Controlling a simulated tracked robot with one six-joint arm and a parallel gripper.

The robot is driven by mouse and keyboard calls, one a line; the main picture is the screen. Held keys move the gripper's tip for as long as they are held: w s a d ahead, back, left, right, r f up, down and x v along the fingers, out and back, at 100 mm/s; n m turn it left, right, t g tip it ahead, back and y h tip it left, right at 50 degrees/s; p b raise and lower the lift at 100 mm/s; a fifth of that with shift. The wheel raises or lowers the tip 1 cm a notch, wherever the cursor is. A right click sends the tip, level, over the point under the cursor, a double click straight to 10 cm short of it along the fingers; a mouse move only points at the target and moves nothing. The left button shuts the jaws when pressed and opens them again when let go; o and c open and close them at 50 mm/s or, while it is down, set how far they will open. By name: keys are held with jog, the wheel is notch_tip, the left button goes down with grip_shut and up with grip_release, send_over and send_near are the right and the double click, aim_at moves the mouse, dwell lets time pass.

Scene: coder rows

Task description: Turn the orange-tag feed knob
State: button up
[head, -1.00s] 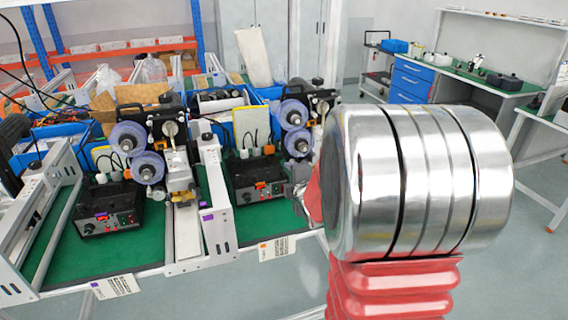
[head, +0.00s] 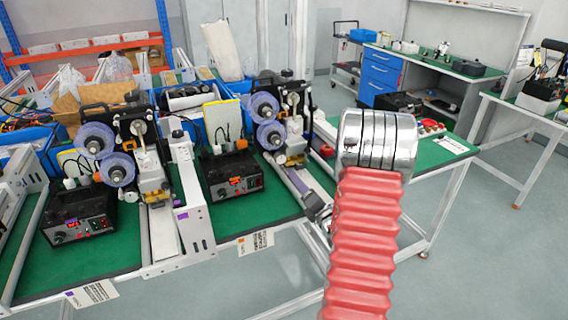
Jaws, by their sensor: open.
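The orange-tag feeder is the black control box (head: 230,168) on the green bench at centre left. An orange tag (head: 235,181) marks its front panel. Its feed knob (head: 221,192) looks like a small dark round knob low on that panel; its pointer is too small to read. My gripper (head: 317,208) shows as a small grey part at the bench's front edge, right of the box and apart from it. It is open and holds nothing visible. My red and silver arm hides much of it.
A similar box with a purple tag (head: 78,215) stands at the left. A white divider rail (head: 190,190) separates the two stations. Blue spools (head: 264,106) and a printer mechanism stand behind the orange-tag box. The floor in front is clear.

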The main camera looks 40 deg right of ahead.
aim_at(281, 160)
jog(key=shift+w, duration=0.15)
jog(key=x, duration=1.3)
jog(key=shift+w+d, duration=0.15)
jog(key=shift+w, duration=0.1)
